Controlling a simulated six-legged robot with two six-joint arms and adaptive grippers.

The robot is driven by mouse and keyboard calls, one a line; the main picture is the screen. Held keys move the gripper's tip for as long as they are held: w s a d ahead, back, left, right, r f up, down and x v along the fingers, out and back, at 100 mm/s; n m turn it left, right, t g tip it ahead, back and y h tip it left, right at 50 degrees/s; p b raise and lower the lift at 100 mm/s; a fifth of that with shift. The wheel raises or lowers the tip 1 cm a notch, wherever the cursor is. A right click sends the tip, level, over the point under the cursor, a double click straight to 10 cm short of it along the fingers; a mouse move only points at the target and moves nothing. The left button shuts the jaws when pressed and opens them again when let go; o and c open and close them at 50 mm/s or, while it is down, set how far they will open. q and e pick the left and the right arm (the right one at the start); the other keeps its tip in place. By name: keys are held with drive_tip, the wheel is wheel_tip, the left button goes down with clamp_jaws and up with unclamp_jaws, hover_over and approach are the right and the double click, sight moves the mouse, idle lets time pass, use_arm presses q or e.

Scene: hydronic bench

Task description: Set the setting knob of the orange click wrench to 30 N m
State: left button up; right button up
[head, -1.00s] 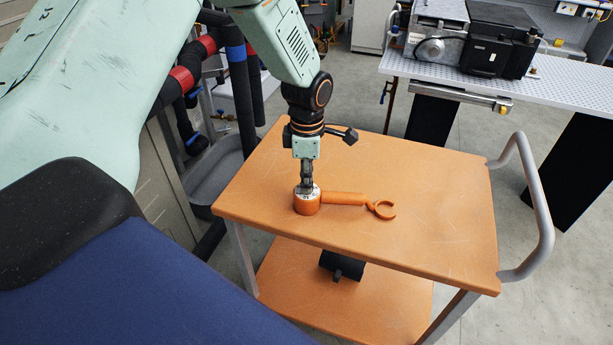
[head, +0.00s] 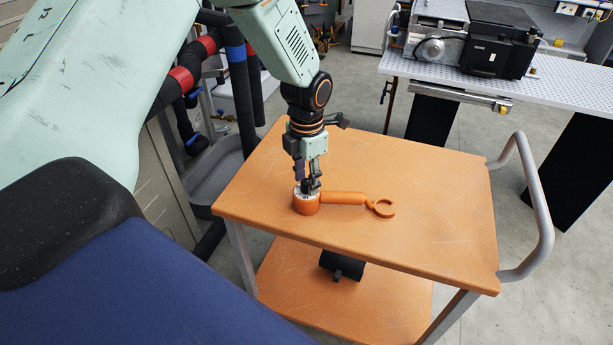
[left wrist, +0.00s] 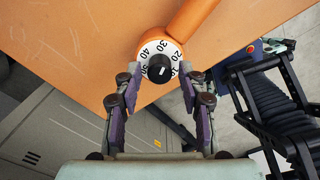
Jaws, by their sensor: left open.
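The orange click wrench (head: 345,198) lies on the orange cart top, its round dial head at the left and an open ring at the right end. In the left wrist view the white dial (left wrist: 160,48) shows 30 at the top, 40 and 50 to the left, 20 and 10 to the right. The black setting knob (left wrist: 160,68) sits at its centre with a small white mark; I cannot tell its exact reading. My left gripper (head: 309,187) is just above the dial head, open, with its fingertips (left wrist: 160,76) apart on either side of the knob.
The cart top (head: 430,230) is otherwise clear. A grey handle (head: 540,200) rises at its right end. A black object (head: 342,265) is on the lower shelf. A perforated bench (head: 560,95) with equipment stands behind right, and dark pipes (head: 240,90) stand at left.

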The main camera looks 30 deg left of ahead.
use_arm(q)
wheel_tip(320, 180, up, 3)
drive_tip(key=p, duration=0.3)
drive_tip(key=shift+r, duration=0.1)
drive_tip(key=m, duration=0.4)
drive_tip(key=shift+f, duration=0.2)
drive_tip(key=m, duration=0.3)
drive_tip(key=shift+f, duration=0.55)
wheel_tip(320, 180, down, 2)
drive_tip(key=shift+b, duration=0.6)
